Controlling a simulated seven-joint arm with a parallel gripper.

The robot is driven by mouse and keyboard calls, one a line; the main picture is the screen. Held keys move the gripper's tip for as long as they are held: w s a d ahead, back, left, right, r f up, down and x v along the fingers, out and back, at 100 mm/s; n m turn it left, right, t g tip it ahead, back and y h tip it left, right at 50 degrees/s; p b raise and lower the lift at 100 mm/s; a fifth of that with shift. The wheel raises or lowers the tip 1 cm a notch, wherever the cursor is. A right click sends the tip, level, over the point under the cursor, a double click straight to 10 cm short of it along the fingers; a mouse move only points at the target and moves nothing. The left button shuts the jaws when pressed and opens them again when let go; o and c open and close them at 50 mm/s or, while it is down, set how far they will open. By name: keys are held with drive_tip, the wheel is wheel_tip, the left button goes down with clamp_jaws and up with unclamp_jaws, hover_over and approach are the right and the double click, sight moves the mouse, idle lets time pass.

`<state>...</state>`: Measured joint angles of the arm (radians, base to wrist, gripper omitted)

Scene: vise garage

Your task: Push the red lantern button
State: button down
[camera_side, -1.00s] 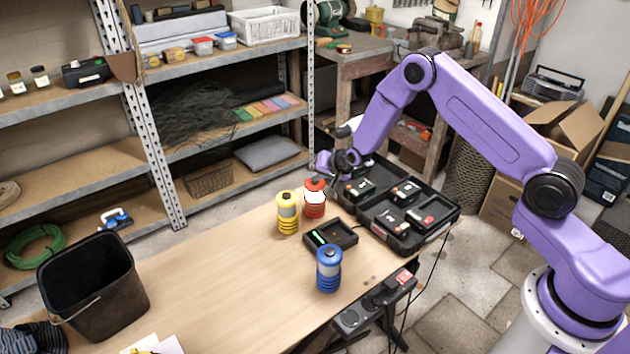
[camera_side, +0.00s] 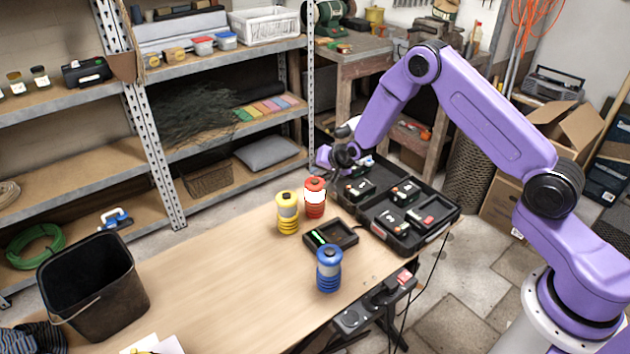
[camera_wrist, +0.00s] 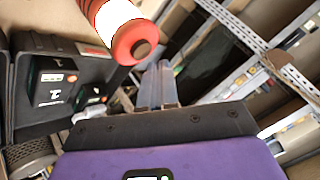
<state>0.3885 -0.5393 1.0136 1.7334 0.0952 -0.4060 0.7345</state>
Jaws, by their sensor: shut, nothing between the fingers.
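The red lantern (camera_side: 315,198) stands upright on the workbench, with a white band around its middle. In the wrist view the lantern (camera_wrist: 115,22) is at the top, and its red end with a dark round button (camera_wrist: 142,49) points toward my gripper. My gripper (camera_wrist: 157,68) is shut and empty, its fingers close beside the button in that view; I cannot tell the exact gap. In the side view my gripper (camera_side: 329,182) is just above and to the right of the lantern's top, with its tips partly unclear.
A yellow lantern (camera_side: 288,213) stands just left of the red one, and a blue lantern (camera_side: 328,268) is nearer the front. A small black tray (camera_side: 349,237) and an open black case (camera_side: 432,232) lie to the right.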

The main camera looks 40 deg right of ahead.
sight(318, 182)
drive_tip(key=shift+r, duration=2.45)
drive_tip(key=shift+s+a+r, duration=0.1)
drive_tip(key=s+a+r+n+g+y, duration=0.1)
drive_tip(key=s+a+r+n+g, duration=0.2)
drive_tip(key=s, duration=0.5)
drive_tip(key=s+a+r+n+g, duration=0.1)
drive_tip(key=s+a+r+n, duration=0.35)
drive_tip(key=s, duration=0.35)
drive_tip(key=s+a+r+n+g+y, duration=0.1)
drive_tip(key=s+a+r+n, duration=0.2)
drive_tip(key=s+a, duration=0.3)
drive_tip(key=s+d+r+n+g+h, duration=0.1)
drive_tip(key=s+d+n, duration=0.2)
drive_tip(key=s, duration=0.5)
drive_tip(key=s+d+r+n+g, duration=0.1)
drive_tip(key=s+d+n, duration=0.2)
drive_tip(key=s, duration=0.6)
drive_tip(key=s+d+r+n+g+h, duration=0.1)
drive_tip(key=s+d+n, duration=0.3)
drive_tip(key=s, duration=0.5)
drive_tip(key=shift+s+d+r+g+h, duration=0.25)
drive_tip(key=shift+d+r+g+h, duration=0.05)
drive_tip(key=shift+r+g, duration=0.2)
